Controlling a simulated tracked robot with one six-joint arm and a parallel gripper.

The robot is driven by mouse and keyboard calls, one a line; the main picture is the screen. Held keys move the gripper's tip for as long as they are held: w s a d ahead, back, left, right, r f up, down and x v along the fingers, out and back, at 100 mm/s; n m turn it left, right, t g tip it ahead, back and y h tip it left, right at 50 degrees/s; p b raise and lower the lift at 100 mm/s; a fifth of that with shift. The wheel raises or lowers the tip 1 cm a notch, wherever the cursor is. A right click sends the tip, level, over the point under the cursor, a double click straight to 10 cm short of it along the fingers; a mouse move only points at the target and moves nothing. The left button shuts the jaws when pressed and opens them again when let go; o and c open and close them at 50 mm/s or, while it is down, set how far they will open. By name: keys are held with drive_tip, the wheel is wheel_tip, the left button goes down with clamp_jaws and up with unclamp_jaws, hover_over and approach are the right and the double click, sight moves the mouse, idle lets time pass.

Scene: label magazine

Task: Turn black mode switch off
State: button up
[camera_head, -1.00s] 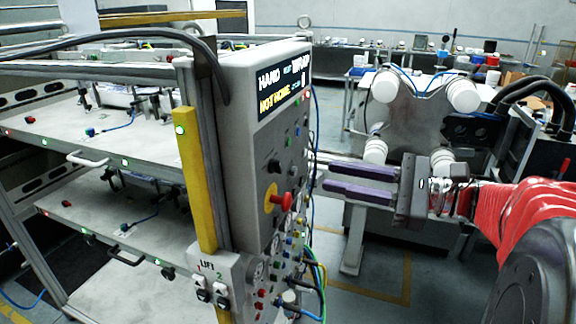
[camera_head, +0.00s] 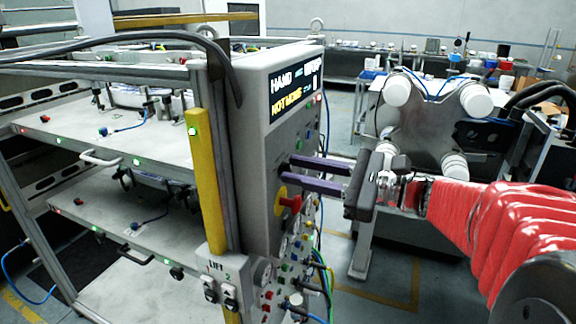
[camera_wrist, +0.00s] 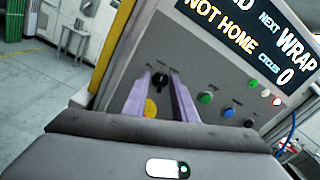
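The black mode switch (camera_wrist: 159,80) is a dark knob on the grey control panel (camera_wrist: 205,65). In the wrist view it shows between the tips of my two purple fingers. My gripper (camera_head: 288,171) is open, its fingers apart and pointing at the panel face just above the red emergency stop (camera_head: 291,203). In the head view the fingers largely hide the switch. I cannot tell whether the fingers touch it, and its pointer direction is too small to read.
A display (camera_head: 293,95) above reads HAND and NOT HOME. A green button (camera_wrist: 205,98) and a blue button (camera_wrist: 229,111) sit right of the switch in the wrist view. Cables (camera_head: 322,270) hang below. A yellow post (camera_head: 207,180) and shelves (camera_head: 110,207) stand left.

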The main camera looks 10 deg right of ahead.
drive_tip(key=shift+c, duration=0.5)
clamp_jaws()
